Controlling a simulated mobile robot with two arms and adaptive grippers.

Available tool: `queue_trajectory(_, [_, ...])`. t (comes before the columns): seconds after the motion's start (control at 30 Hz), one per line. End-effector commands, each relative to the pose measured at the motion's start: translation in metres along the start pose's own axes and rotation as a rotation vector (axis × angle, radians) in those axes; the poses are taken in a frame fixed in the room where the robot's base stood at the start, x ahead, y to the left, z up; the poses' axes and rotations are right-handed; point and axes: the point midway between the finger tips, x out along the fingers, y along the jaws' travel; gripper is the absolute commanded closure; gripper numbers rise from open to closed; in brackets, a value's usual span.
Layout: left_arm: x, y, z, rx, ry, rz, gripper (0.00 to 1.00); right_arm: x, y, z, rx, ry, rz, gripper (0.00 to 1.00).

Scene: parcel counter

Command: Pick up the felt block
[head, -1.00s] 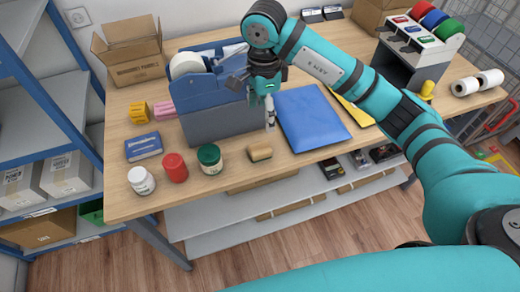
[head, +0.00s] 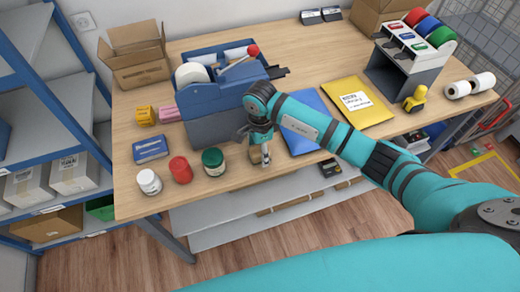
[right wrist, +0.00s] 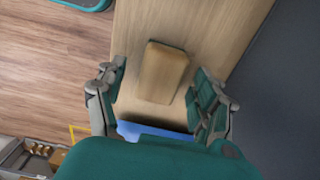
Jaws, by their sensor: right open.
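The felt block (right wrist: 164,70) is a small tan block with a dark layer on its underside, lying on the wooden counter. In the right wrist view it sits between and slightly beyond the two open fingers of my right gripper (right wrist: 158,92), with gaps on both sides. In the head view my right gripper (head: 265,157) points down over the block near the counter's front edge and hides most of it. My left gripper is not in view.
A green-lidded jar (head: 213,162) stands close left of the gripper, beside a red jar (head: 181,170) and a white bottle (head: 149,182). A blue-grey caddy (head: 212,126) stands behind. A blue envelope (head: 298,135) lies to the right. The counter's front edge is close.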

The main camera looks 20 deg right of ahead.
Motion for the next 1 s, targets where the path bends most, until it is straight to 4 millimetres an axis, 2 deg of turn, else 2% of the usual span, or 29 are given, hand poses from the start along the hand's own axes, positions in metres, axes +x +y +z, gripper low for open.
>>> queue_trajectory(0.27, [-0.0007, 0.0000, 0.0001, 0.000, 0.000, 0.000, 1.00, 0.0043, 0.0000, 0.0000, 0.000, 0.000, -0.001, 0.31])
queue_trajectory(0.77, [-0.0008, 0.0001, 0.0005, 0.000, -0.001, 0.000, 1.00, 0.0035, -0.0002, 0.0000, 0.001, -0.001, -0.001, 0.96])
queue_trajectory(1.0, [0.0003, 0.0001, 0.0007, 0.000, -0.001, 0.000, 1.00, 0.0026, -0.0005, -0.0001, 0.000, -0.001, -0.002, 0.96])
